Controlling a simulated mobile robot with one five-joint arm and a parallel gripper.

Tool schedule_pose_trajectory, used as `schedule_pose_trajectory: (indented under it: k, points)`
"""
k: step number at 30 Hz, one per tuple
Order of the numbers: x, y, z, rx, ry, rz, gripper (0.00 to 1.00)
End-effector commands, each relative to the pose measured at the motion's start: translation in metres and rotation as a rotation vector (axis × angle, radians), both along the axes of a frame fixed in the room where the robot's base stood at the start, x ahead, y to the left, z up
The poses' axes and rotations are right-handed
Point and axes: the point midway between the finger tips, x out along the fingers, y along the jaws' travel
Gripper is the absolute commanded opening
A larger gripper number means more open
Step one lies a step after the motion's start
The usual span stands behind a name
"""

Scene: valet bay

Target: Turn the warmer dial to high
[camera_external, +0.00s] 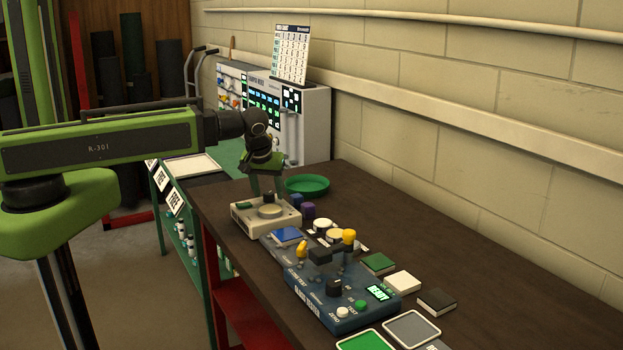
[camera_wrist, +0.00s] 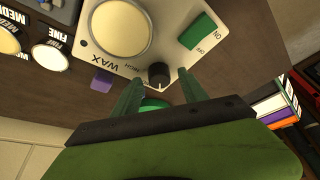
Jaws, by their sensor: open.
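The wax warmer (camera_external: 247,221) is a cream box with a round pot on top, at the far end of the dark bench. In the wrist view the warmer (camera_wrist: 98,42) shows the words WAX and HIGH and a green switch (camera_wrist: 198,30) near ON. Its dial (camera_wrist: 158,73) is a small black knob near the panel edge; I cannot tell its setting. My gripper (camera_wrist: 160,78) is open, its two green fingertips on either side of the dial with gaps showing. In the external view my gripper (camera_external: 267,184) points down at the warmer's far side.
A green bowl (camera_external: 307,186) stands just behind the warmer. A purple cylinder (camera_external: 308,210), several round tins (camera_external: 323,224) and a blue tester box (camera_external: 325,305) stand nearer on the bench.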

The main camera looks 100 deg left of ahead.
Motion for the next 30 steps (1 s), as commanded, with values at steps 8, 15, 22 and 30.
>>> schedule_pose_trajectory:
  k: [8,15,22,30]
  points:
    - [0.005,-0.007,0.03,0.001,0.001,0.319,0.51]
    - [0.013,-0.027,0.082,0.001,0.001,0.315,0.51]
    - [0.02,-0.045,0.128,0.001,0.001,0.315,0.51]
    - [0.03,-0.065,0.166,0.001,0.001,0.31,0.51]
